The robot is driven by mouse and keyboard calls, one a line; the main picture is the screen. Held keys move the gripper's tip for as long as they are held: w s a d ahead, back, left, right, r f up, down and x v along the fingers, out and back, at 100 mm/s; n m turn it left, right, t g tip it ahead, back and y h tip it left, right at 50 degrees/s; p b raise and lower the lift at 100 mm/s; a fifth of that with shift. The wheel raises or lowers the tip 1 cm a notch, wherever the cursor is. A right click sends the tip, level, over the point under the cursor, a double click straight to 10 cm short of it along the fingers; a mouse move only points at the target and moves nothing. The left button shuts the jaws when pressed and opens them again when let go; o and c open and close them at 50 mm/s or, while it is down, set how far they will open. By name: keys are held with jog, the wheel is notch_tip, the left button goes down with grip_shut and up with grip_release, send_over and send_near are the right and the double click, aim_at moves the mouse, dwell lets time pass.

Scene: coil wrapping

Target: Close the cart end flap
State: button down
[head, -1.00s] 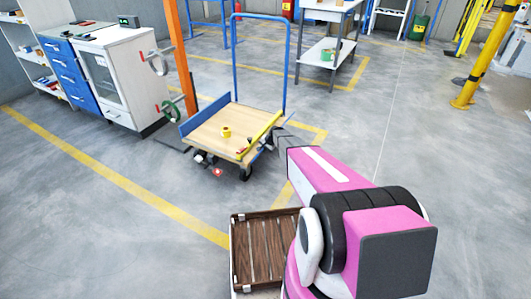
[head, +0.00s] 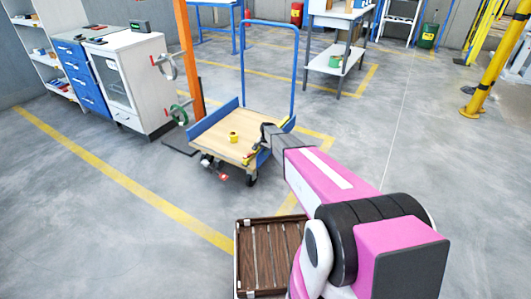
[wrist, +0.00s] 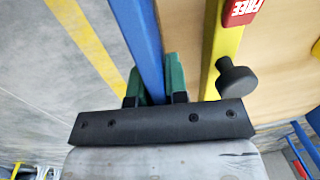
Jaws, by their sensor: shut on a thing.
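The cart (head: 222,145) stands in the middle of the head view with a flat wooden deck. Its blue end flap (head: 263,157) is on the right side of the deck, partly hidden by my gripper (head: 268,134). In the wrist view, the green fingers of my gripper (wrist: 154,82) are shut on the flap's blue edge (wrist: 146,40), one on each side. A yellow bar (wrist: 224,50) with a black knob (wrist: 237,80) runs beside the flap, apart from my fingers. The flap looks upright or nearly so; its exact tilt cannot be told.
A yellow roll (head: 233,137) lies on the deck. The cart's blue handle (head: 270,22) rises at the back. An orange post (head: 190,60) and white cabinet (head: 130,85) stand left. A slatted wooden crate (head: 270,255) is in front. Floor at left front is clear.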

jog(key=shift+w+a, duration=0.2)
jog(key=shift+a, duration=0.1)
jog(key=c, duration=1.2)
grip_release()
jog(key=shift+f, duration=0.1)
jog(key=shift+s, duration=0.1)
jog(key=shift+d+r, duration=0.15)
jog(key=shift+r, duration=0.5)
jog(key=r, duration=0.9)
jog(key=shift+s+d+r, duration=0.25)
jog(key=shift+s+d, duration=0.05)
jog(key=shift+d, duration=0.05)
jog(key=s+d+r+n, duration=0.2)
jog(key=s+r, duration=0.3)
jog(key=s, duration=0.9)
jog(key=s+d+r+n, duration=0.2)
jog(key=s+r, duration=0.3)
jog(key=s, duration=0.9)
jog(key=s+d+r+n+h, duration=0.1)
jog(key=s+d+r+n, duration=0.2)
jog(key=s, duration=1.1)
notch_tip(320, 180, up, 3)
jog(key=shift+s+f+g, duration=0.1)
jog(key=shift+s+g, duration=0.3)
